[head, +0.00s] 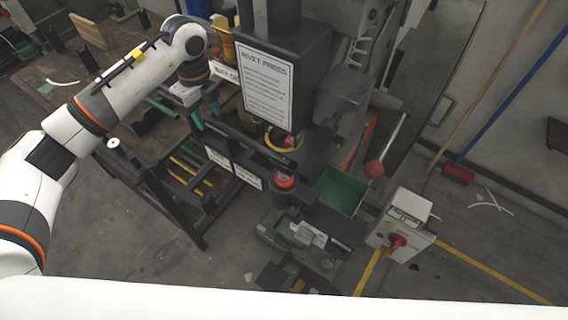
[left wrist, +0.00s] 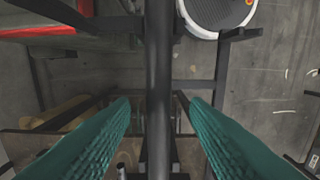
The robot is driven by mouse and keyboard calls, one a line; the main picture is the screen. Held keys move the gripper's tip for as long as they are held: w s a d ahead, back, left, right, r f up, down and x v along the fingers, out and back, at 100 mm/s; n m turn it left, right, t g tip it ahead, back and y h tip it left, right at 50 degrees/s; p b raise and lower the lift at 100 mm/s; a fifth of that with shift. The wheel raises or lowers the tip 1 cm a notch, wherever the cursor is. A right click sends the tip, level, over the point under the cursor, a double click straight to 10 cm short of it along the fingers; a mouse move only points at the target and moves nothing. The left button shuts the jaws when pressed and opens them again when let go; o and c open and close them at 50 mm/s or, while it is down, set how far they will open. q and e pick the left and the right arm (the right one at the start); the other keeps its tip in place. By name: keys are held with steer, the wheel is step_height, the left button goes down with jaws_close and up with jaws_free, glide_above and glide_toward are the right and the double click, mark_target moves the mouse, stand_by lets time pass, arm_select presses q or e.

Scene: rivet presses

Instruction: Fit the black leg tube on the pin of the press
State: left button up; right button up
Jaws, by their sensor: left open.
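My left gripper (head: 179,112) hangs over the workbench, left of the rivet press (head: 285,70). In the left wrist view its two teal fingers (left wrist: 160,125) stand apart. A black tube (left wrist: 160,70) runs up the middle of that view, between the fingers with a gap on both sides; I take it for the leg tube. In the head view I cannot clearly tell this tube from the other dark bars near the gripper. The press has a red ring on a black lower post (head: 284,190) below its yellow-ringed upper tool (head: 284,141). The pin itself is not clear. My right gripper is not in view.
A green bin (head: 341,191) stands right of the press post. A grey control box (head: 400,228) with a red knob is at the front right. A black rail with white labels (head: 232,164) lies between bench and press. Grey floor is open at the right.

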arm_select(q)
step_height(320, 180, up, 12)
steer(key=b, duration=0.1)
steer(key=shift+s+f, duration=0.1)
steer(key=shift+f, duration=0.05)
stand_by(0.8)
